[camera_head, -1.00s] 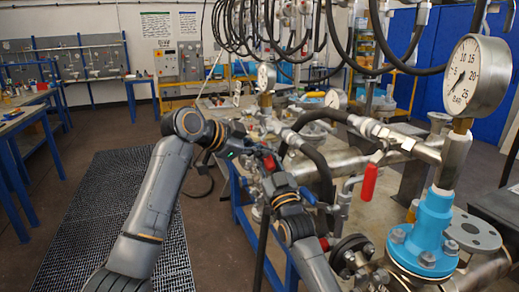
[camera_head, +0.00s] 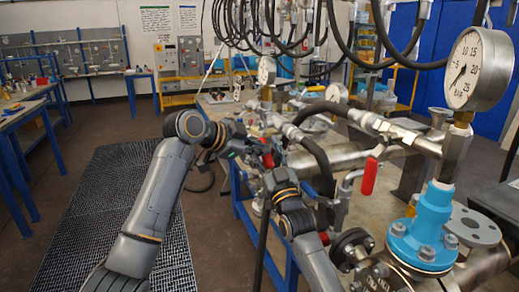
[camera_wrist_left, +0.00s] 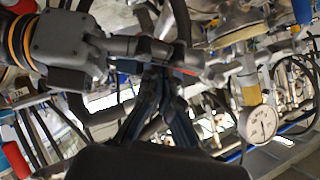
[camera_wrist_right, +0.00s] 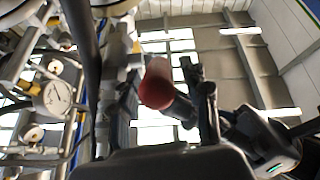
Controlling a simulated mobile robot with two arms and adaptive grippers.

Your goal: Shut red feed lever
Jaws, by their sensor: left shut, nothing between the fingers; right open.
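A red lever grip (camera_wrist_right: 157,85) stands end-on between the spread fingers of my right gripper (camera_wrist_right: 165,100) in the right wrist view. The fingers are open on either side of it; contact cannot be made out. In the head view a red part (camera_head: 268,160) shows at my right gripper (camera_head: 262,152), partly hidden by the arms. My left gripper (camera_head: 245,148) is close beside it, shut and empty. In the left wrist view its fingers (camera_wrist_left: 162,85) are together, near my right arm. Another red lever (camera_head: 370,176) hangs from the pipework to the right, clear of both grippers.
A blue flanged vessel (camera_head: 424,228) and a large pressure gauge (camera_head: 480,68) stand at the right. Black hoses (camera_head: 385,60) hang overhead. Pipes and fittings crowd the bench around the grippers. The floor grating (camera_head: 110,210) at left is clear.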

